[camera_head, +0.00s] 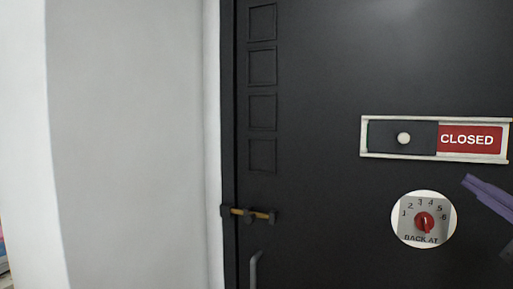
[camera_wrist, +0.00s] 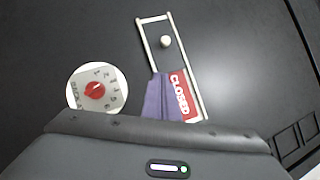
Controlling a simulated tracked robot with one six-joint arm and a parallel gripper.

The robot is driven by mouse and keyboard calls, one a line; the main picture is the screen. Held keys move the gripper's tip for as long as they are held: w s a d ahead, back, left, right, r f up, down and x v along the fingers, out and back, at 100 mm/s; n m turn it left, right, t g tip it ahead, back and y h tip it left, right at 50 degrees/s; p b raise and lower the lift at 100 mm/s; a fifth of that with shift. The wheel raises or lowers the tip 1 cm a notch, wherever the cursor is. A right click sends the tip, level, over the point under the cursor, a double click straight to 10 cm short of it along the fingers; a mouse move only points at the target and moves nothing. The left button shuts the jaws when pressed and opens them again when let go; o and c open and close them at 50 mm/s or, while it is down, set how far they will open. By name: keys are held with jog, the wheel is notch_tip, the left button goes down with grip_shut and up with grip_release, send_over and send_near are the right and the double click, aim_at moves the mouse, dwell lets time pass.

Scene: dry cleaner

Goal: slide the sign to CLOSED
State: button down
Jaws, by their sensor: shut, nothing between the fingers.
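The sliding sign (camera_head: 434,118) is a pale frame on the black door, holding a dark slider (camera_head: 385,141) with a round white knob (camera_head: 404,138). The slider covers the left part, and the red CLOSED panel (camera_head: 468,139) shows on the right. In the wrist view the sign lies tilted, with its knob (camera_wrist: 165,41) toward the top and the CLOSED panel (camera_wrist: 180,95) partly behind my fingers. My gripper (camera_head: 468,181) is shut and empty, below the CLOSED panel and right of the knob. Its purple fingers also show in the wrist view (camera_wrist: 158,78).
A round BACK AT dial (camera_head: 409,230) with a red pointer knob (camera_head: 424,222) sits below the sign. A latch (camera_head: 248,214) and a handle (camera_head: 254,268) are at the door's left edge. A pale wall (camera_head: 130,140) stands left of the door.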

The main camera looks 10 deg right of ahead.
jog(key=shift+s+r, duration=0.1)
jog(key=shift+r, duration=0.15)
send_near(423, 150)
jog(key=w+a+r, duration=0.1)
jog(key=w+r, duration=0.1)
jog(key=w, duration=0.1)
jog(key=shift+w+a+r, duration=0.6)
jog(key=shift+w+a, duration=0.25)
jog(key=shift+w, duration=0.05)
jog(key=shift+w+a+r, duration=0.3)
jog(key=shift+w+a, duration=0.1)
jog(key=shift+w, duration=0.05)
